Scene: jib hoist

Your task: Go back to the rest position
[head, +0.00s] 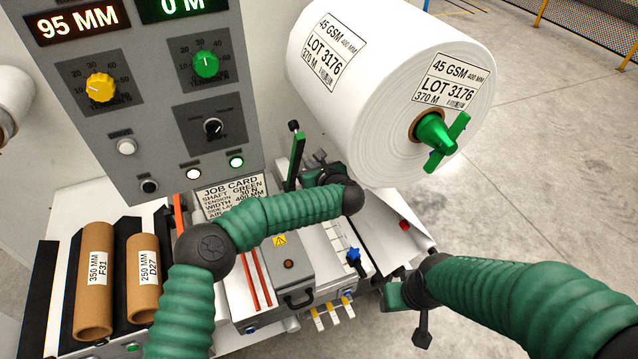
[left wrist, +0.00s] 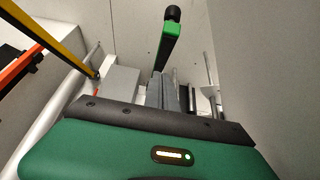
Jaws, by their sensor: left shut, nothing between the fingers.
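My left arm comes in from the left, and its gripper (head: 318,170) is beyond the wrist, below the white roll. In the left wrist view my left gripper (left wrist: 168,92) has its grey fingers together, with nothing between them. A lever with a green arm and black knob (head: 294,155) stands just left of this gripper. It also shows in the left wrist view (left wrist: 170,38), beyond the fingertips; the gripper is not holding it. My right arm comes in from the lower right. Its gripper (head: 398,294) is partly hidden by its wrist, and its fingers are not clear.
A large white roll (head: 375,95) on a green-handled shaft overhangs the machine. A control panel (head: 150,125) with knobs and displays stands at left. Two cardboard cores (head: 95,310) lie in a black rack. A job card (head: 232,195) is behind my left arm. Open floor (head: 560,160) lies at right.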

